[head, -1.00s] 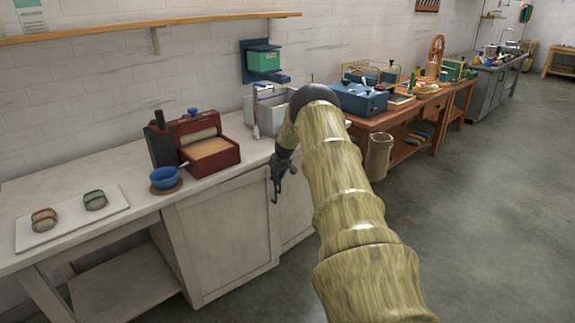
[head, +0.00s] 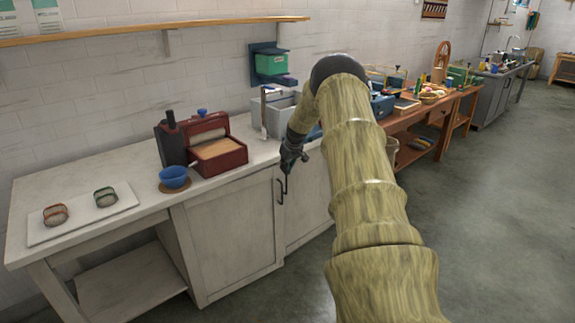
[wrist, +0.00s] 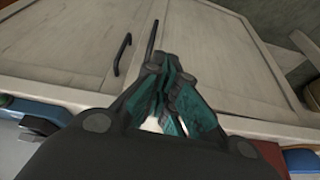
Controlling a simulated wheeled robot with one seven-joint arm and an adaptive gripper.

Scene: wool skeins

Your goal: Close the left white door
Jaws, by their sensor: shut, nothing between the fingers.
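The left white door (head: 235,238) is a framed panel under the white bench, with a dark bar handle (head: 281,192) near its right edge. It looks flush or nearly flush with the cabinet; a small gap cannot be ruled out. My gripper (head: 288,168) is just above and beside that handle, fingers shut and empty. In the wrist view the picture is turned over, so the left door (wrist: 220,62) is on the right. Its handle (wrist: 152,38) rises just beyond my gripper's fingertips (wrist: 168,62); whether they touch is unclear. The neighbouring door (wrist: 60,40) has its own handle (wrist: 122,54).
The bench top holds a tray (head: 75,225) with two small skeins, a blue bowl (head: 173,177), a red box (head: 215,150) and a grey bin (head: 278,112). An open shelf (head: 125,285) is left of the door. The floor (head: 480,230) at right is clear.

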